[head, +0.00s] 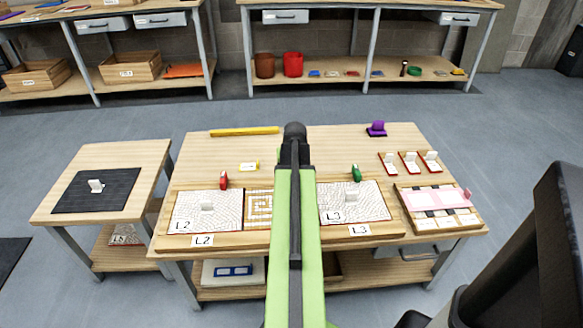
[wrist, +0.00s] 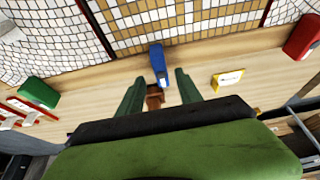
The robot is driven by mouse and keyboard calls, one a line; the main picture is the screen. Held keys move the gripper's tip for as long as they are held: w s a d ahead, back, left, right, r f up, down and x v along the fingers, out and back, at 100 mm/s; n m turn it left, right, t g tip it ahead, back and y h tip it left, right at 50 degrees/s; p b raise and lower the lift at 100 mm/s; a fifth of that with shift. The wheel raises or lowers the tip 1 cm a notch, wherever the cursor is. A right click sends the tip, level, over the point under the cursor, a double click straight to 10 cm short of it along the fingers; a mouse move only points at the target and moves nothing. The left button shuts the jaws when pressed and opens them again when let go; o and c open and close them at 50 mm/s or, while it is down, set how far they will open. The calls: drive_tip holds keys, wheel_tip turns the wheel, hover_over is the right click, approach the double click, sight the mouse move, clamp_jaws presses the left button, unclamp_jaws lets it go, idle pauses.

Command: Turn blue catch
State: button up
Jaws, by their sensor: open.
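The blue catch (wrist: 159,64) shows in the wrist view at the edge of the middle mosaic panel (wrist: 172,22), its long side pointing across the panel edge. A small brown part (wrist: 154,99) shows below it. My gripper (wrist: 159,88) is open, its two green fingers apart. The blue catch appears just beyond the gap between the fingertips; I cannot tell whether they touch it. In the head view my arm hides the blue catch and the gripper. The middle panel (head: 258,206) shows partly there, between panels L2 and L3.
A green catch (head: 355,172) and a red catch (head: 223,180) stand at the tops of the side panels. A yellow-edged card (head: 249,166) lies behind the frame, near the gripper. A yellow bar (head: 245,131) and a purple object (head: 376,128) are farther back on the table.

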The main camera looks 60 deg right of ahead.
drive_tip(key=p+v, duration=1)
drive_tip(key=v, duration=0.3)
drive_tip(key=shift+w+d, duration=0.1)
drive_tip(key=shift+d, duration=0.05)
